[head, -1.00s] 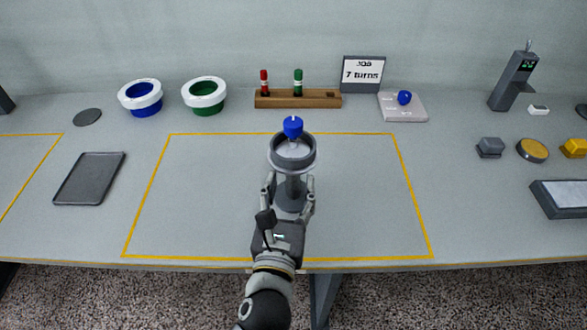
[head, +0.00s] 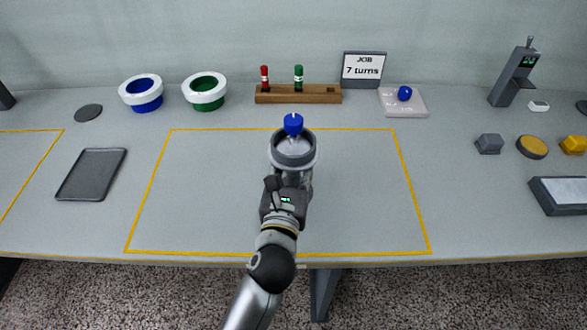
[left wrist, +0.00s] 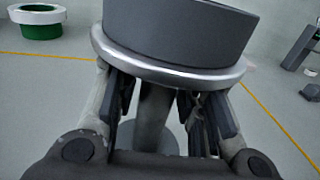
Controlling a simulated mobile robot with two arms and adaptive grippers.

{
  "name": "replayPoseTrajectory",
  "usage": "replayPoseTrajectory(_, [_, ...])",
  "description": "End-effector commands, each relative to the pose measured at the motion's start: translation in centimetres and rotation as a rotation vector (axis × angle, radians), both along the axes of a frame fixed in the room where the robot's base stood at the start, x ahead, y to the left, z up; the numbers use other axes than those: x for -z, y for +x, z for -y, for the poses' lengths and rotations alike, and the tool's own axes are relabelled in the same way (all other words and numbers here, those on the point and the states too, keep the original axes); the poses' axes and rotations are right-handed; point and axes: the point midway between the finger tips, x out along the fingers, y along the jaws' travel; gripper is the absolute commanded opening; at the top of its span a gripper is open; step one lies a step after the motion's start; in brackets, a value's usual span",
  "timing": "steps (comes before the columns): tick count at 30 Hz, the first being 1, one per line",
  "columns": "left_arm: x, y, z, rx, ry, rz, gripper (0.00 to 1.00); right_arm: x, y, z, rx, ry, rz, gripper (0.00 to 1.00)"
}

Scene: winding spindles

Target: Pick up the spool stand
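The spool stand (head: 293,150) stands upright inside the yellow outline, a dark grey cup with a pale rim ring and a blue knob on top. In the left wrist view, the stand's cup (left wrist: 180,30) fills the top, with its stem (left wrist: 154,118) and round base below. My left gripper (head: 290,185) is at the stem under the cup. In the wrist view its fingers (left wrist: 160,105) are on either side of the stem, and they look spread with small gaps beside it. The cup hides part of the fingers in the head view. My right gripper is not in view.
Blue (head: 141,94) and green (head: 205,91) spools stand at the back left. A wooden rack (head: 298,94) holds red and green pieces behind the stand. A dark tray (head: 91,175) lies left. A sign (head: 363,68) reads 7 turns. The outlined area around the stand is clear.

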Motion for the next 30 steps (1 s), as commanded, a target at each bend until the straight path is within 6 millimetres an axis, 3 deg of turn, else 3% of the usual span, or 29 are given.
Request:
replayPoseTrajectory(1, [0.0,0.0,0.0,0.000,0.000,0.000,0.26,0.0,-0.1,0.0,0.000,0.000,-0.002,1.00])
replayPoseTrajectory(7, [0.0,0.0,0.0,0.000,0.000,0.000,0.00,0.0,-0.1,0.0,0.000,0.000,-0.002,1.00])
replayPoseTrajectory(18, [-0.5,0.0,0.0,0.001,-0.001,0.006,0.00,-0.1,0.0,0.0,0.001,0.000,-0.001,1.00])
replayPoseTrajectory(22, [-2.2,0.0,0.0,0.001,-0.002,0.009,0.00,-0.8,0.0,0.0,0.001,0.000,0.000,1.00])
replayPoseTrajectory(30, [-7.4,0.0,0.0,0.001,-0.003,0.010,0.00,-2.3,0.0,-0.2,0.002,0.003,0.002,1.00])
